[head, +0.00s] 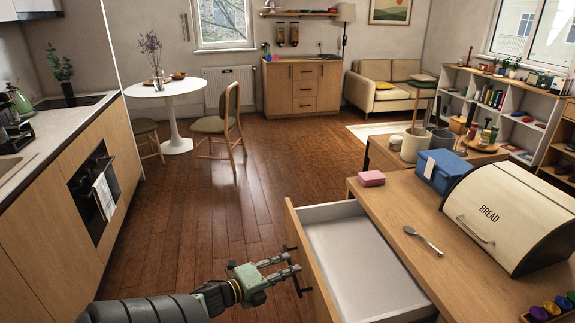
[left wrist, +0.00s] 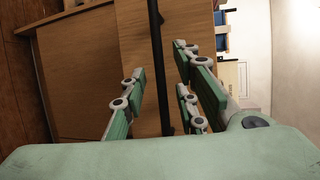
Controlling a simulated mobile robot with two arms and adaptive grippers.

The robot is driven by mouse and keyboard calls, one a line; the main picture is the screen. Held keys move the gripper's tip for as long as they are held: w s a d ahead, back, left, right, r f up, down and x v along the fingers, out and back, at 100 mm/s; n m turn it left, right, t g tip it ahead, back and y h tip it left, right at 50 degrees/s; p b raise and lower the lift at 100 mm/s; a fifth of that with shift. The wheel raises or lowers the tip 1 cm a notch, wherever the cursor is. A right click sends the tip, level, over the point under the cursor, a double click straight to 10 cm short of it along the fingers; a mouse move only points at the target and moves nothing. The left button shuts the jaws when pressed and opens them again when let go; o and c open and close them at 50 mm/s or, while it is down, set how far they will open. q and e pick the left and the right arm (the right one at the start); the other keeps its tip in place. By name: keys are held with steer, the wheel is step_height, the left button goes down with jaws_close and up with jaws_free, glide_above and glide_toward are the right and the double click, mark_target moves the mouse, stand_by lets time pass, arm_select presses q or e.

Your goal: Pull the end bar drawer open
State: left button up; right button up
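The end bar drawer (head: 355,255) stands pulled out from the wooden counter, and its pale inside is empty. Its wooden front (head: 308,252) faces left. A dark bar handle (head: 299,284) is on that front. My left gripper (head: 290,263) is at the handle, reaching in from the lower left. In the left wrist view, the handle (left wrist: 158,60) runs between the green fingers, with gaps visible on both sides. The left gripper (left wrist: 160,82) looks open around the bar, not clamped on it. My right gripper is not in view.
On the counter are a bread box (head: 515,215), a spoon (head: 424,240), a blue box (head: 441,170) and a pink block (head: 371,178). The wooden floor (head: 220,215) left of the drawer is clear. An oven cabinet (head: 75,215) lines the left side.

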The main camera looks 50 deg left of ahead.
arm_select(q)
steer(key=s+r, duration=0.2)
steer(key=s, duration=0.9)
steer(key=s+d+f+n+g+y, duration=0.1)
steer(key=s+d+f+n+g, duration=0.2)
steer(key=f, duration=0.6)
steer(key=s+d+f+n+g+y, duration=0.1)
steer(key=s+d+f+n+g, duration=0.2)
steer(key=f, duration=0.7)
steer(key=s+d+f+n+g+y, duration=0.1)
steer(key=s+d+f+n, duration=0.15)
steer(key=f+n, duration=0.45)
steer(key=s+d+f+n+g+h, duration=0.1)
steer(key=s+d+f+g, duration=0.3)
steer(key=s+d+f, duration=0.3)
steer(key=s+d+f+n+g+h, duration=0.2)
steer(key=s+d+f+g, duration=0.1)
steer(key=s+d+f, duration=0.5)
steer(key=d+f, duration=0.3)
steer(key=d, duration=0.4)
steer(key=shift+g, duration=0.4)
